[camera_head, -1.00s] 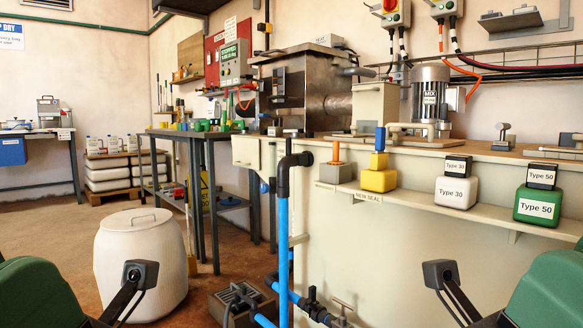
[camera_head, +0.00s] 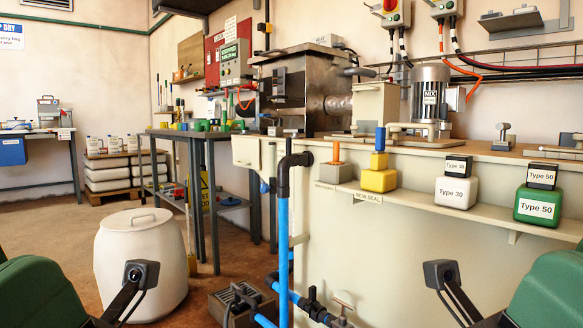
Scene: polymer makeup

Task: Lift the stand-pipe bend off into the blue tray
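The stand-pipe bend appears to be the black elbow (camera_head: 293,163) on top of the upright blue pipe (camera_head: 283,245). It sits beside the left end of the cream tank, with its short arm turned right towards the tank wall. A blue box (camera_head: 12,151) is at the far left, at the front of a bench; I cannot tell whether it is the blue tray. Only green and dark parts of my arms show in the lower corners, well short of the pipe. Neither gripper's fingers are in view.
A white lidded drum (camera_head: 141,262) stands on the floor left of the pipe. Black fittings and blue pipes lie low around a floor grate (camera_head: 240,300). The tank ledge (camera_head: 480,215) holds yellow, white and green blocks. A dark metal table (camera_head: 190,136) stands behind.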

